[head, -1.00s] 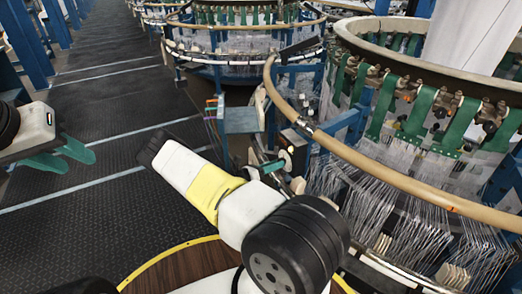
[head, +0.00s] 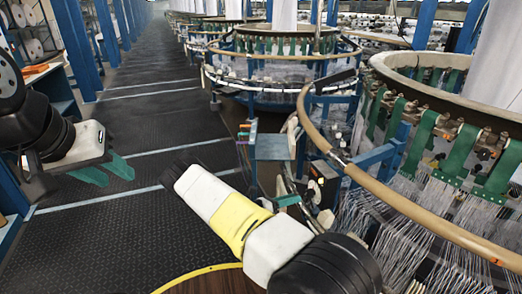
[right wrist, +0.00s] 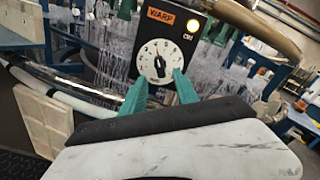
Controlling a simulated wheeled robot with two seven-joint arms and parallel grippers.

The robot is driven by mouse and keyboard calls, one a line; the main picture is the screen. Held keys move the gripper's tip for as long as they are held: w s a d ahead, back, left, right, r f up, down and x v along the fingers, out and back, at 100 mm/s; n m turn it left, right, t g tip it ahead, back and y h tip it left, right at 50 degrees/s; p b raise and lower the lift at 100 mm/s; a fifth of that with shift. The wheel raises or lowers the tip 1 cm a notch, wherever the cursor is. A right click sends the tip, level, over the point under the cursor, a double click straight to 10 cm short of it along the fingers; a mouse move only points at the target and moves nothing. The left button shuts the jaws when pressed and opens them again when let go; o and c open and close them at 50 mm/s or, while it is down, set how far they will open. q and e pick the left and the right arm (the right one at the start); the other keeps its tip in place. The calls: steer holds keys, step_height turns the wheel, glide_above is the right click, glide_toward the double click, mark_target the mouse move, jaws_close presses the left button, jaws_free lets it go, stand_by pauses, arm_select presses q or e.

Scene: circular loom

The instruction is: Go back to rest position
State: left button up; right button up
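My left gripper (head: 106,171) is at the left of the head view, over the dark floor. Its two green fingers are apart and empty. My right arm reaches up from the bottom of the head view, and its green fingertips (head: 287,200) partly show beside the loom's control box (head: 324,185). In the right wrist view my right gripper (right wrist: 160,88) has its green fingers apart. Whether the fingertips touch the box cannot be told.
The circular loom (head: 428,208) with its tan ring fills the right side. A second loom (head: 275,70) stands farther back. A dark floor aisle (head: 150,120) runs clear up the left. Blue posts and a rack (head: 60,92) stand at the far left.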

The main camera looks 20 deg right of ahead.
steer(key=s+a+r+m+t+y, duration=0.1)
steer(key=s+a+r+m+y, duration=0.5)
steer(key=r, duration=0.7)
steer(key=s+a+r+m+t+y, duration=0.2)
steer(key=s+a+r+m+y, duration=0.4)
steer(key=s+r+m, duration=0.4)
steer(key=s+a+r+m+t+y, duration=0.1)
steer(key=s+a+r+m+y, duration=0.6)
steer(key=r, duration=1.1)
steer(key=shift+s+r+m+t+y, duration=0.2)
steer(key=shift+s+m+t+y, duration=0.3)
steer(key=shift+s, duration=0.5)
